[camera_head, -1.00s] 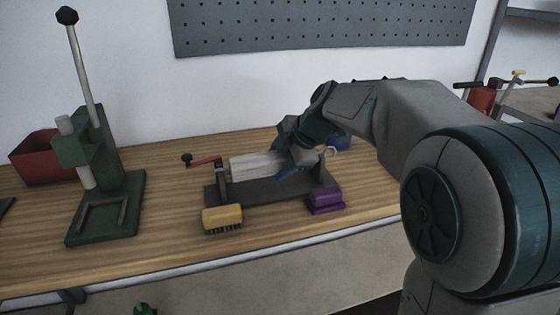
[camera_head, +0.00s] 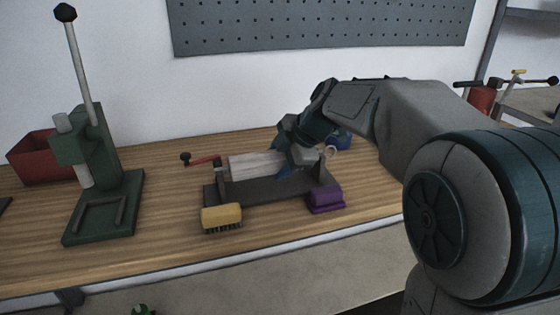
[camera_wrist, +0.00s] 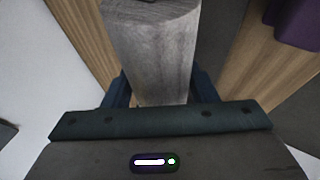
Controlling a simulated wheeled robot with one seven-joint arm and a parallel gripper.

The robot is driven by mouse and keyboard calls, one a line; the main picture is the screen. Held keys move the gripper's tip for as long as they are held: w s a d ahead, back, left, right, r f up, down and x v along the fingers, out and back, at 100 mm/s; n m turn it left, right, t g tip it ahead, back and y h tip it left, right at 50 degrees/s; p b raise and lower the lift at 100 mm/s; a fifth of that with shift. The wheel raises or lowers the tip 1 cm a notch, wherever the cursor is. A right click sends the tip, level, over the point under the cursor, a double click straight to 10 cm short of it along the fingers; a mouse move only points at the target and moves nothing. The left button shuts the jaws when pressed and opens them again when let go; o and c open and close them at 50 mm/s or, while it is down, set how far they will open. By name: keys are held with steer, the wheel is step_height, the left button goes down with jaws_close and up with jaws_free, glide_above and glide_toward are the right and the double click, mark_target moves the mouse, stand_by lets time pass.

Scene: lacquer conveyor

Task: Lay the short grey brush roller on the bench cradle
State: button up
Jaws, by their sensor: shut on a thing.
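The grey brush roller (camera_head: 254,165) lies lengthwise over the dark bench cradle (camera_head: 268,189), between its end supports. From these views I cannot tell whether it rests fully in the supports. My gripper (camera_head: 289,168) is shut on the roller near its right end. In the wrist view the roller (camera_wrist: 160,50) runs up between my blue fingers, one on each side, and my gripper (camera_wrist: 160,92) covers part of it. The cradle's right end is partly hidden by my gripper.
A yellow brush (camera_head: 221,216) and a purple block (camera_head: 325,199) sit at the cradle's front. A red-handled crank (camera_head: 203,161) is at its left. A green press (camera_head: 105,180) and red bin (camera_head: 42,158) stand left. A blue thing (camera_head: 344,140) lies behind my gripper.

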steer(key=o, duration=1.2)
steer(key=shift+o, duration=0.2)
steer(key=p+v, duration=0.1)
steer(key=v, duration=1.2)
steer(key=shift+r, duration=0.35)
steer(key=shift+s+d, duration=0.15)
steer(key=s+d+f+m+h+p, duration=0.1)
steer(key=s+d+m+h+p, duration=0.1)
steer(key=s+m+p, duration=0.3)
steer(key=s+d+f+m+g+h+p, duration=0.1)
steer(key=s+d+f+m+h+p, duration=0.1)
steer(key=s+m+p, duration=0.3)
steer(key=s+d+f+m+h+p, duration=0.1)
steer(key=s+m+p, duration=0.4)
steer(key=s+m, duration=0.5)
steer(key=d+f+m, duration=0.1)
steer(key=d+m, duration=0.1)
steer(key=shift+d+f+m+g+h+p, duration=0.2)
steer(key=shift+d+m+g+h+p, duration=0.1)
steer(key=shift+m+g+h+p, duration=0.1)
